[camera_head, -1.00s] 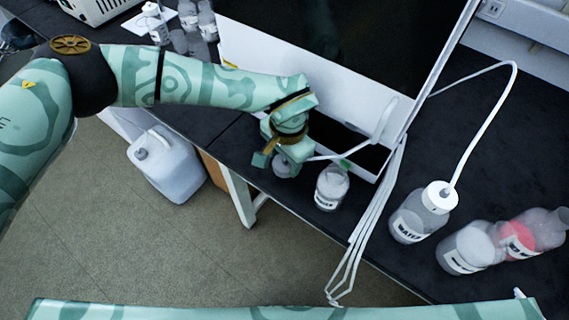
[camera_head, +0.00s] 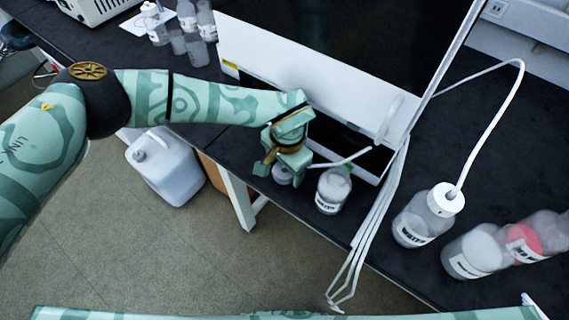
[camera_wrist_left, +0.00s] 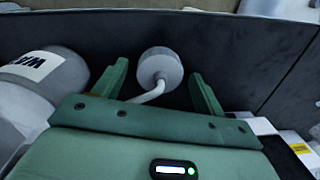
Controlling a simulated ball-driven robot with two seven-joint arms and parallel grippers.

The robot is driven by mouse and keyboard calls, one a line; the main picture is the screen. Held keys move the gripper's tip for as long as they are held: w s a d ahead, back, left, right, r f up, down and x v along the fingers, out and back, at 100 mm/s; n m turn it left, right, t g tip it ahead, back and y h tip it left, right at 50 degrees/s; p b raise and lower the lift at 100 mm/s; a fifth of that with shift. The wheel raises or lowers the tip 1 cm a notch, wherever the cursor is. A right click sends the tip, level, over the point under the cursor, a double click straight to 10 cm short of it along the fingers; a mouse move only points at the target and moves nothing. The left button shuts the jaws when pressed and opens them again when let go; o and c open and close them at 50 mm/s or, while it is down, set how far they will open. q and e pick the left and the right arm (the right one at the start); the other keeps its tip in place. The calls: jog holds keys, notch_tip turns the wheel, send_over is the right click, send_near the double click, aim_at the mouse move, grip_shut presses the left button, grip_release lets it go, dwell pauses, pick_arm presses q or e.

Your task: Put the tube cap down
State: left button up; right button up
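The tube cap (camera_wrist_left: 160,68) is white and round, with a white tube bending away from it. In the wrist view it is between the two fingers of my left gripper (camera_wrist_left: 157,82), with a gap on each side. The fingers are apart. In the head view my left gripper (camera_head: 277,168) is low over the black bench near its front edge, and the cap (camera_head: 283,176) shows just under it, seemingly at the bench surface. My right gripper is not in view.
An open water bottle (camera_head: 332,190) stands just right of the left gripper. A capped water bottle (camera_head: 425,217) with a tube and further bottles (camera_head: 475,250) stand to the right. The white instrument (camera_head: 300,75) is behind. The bench's front edge is close.

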aim_at(286, 171)
pick_arm(q)
jog(key=shift+r, duration=0.4)
jog(key=r+p, duration=0.1)
jog(key=r, duration=0.2)
jog(key=r+p, duration=0.1)
jog(key=r, duration=0.3)
jog(key=shift+s+d, duration=0.15)
jog(key=shift+s, duration=0.05)
